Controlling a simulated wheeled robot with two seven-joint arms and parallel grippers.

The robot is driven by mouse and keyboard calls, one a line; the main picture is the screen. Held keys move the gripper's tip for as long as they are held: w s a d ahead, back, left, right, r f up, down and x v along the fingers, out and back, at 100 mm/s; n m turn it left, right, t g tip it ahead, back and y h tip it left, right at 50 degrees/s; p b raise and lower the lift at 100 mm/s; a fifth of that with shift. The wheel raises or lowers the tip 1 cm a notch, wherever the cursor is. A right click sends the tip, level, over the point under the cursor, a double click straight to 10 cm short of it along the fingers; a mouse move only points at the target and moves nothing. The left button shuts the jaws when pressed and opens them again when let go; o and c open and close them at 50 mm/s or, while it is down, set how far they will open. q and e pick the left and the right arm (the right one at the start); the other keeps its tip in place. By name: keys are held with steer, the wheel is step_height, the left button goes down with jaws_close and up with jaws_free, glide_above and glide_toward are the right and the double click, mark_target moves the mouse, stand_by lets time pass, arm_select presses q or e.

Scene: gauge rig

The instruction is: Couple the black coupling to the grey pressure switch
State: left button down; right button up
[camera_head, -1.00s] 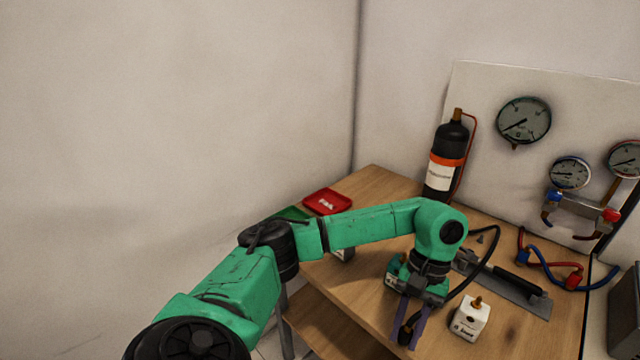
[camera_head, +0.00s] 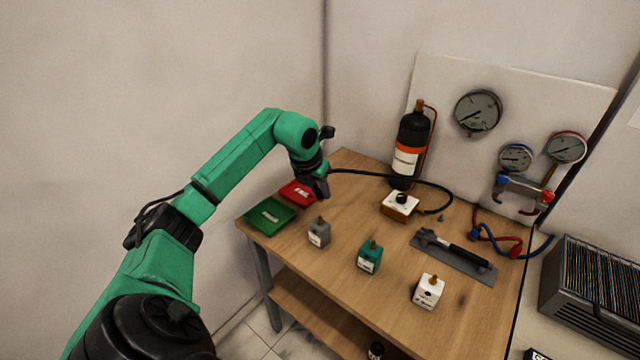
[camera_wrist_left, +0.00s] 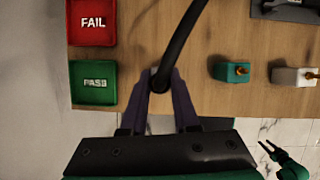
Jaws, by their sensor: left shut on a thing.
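My left gripper (camera_head: 322,188) is shut on the black coupling (camera_wrist_left: 158,82) at the end of a black hose. The gripper is near the red tray, above the table, behind the grey pressure switch (camera_head: 319,233) in the head view. That switch is a small grey block with a fitting on top, standing upright and apart from the coupling. In the left wrist view I cannot make it out; the fingers and hose cover that area. My right gripper (camera_wrist_left: 271,151) shows small at the lower right of the left wrist view, its fingers apart and empty.
A red FAIL tray (camera_head: 298,193) and a green PASS tray (camera_head: 269,215) lie at the table's left. A teal switch (camera_head: 370,256) and a white switch (camera_head: 429,291) stand to the right. The hose (camera_head: 390,174) arcs to a white-topped box (camera_head: 401,204) near the black cylinder (camera_head: 411,142).

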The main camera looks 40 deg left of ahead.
mark_target(320, 217)
arm_select(q)
steer(key=shift+f, duration=0.1)
steer(key=shift+f+b, duration=0.3)
steer(key=shift+b, duration=0.2)
steer(key=shift+f+b, duration=1.65)
steer(key=shift+f, duration=0.6)
steer(key=shift+f, duration=0.1)
steer(key=shift+f+b, duration=0.75)
steer(key=shift+f, duration=0.25)
steer(key=shift+d+f, duration=0.1)
steer(key=shift+f, duration=0.25)
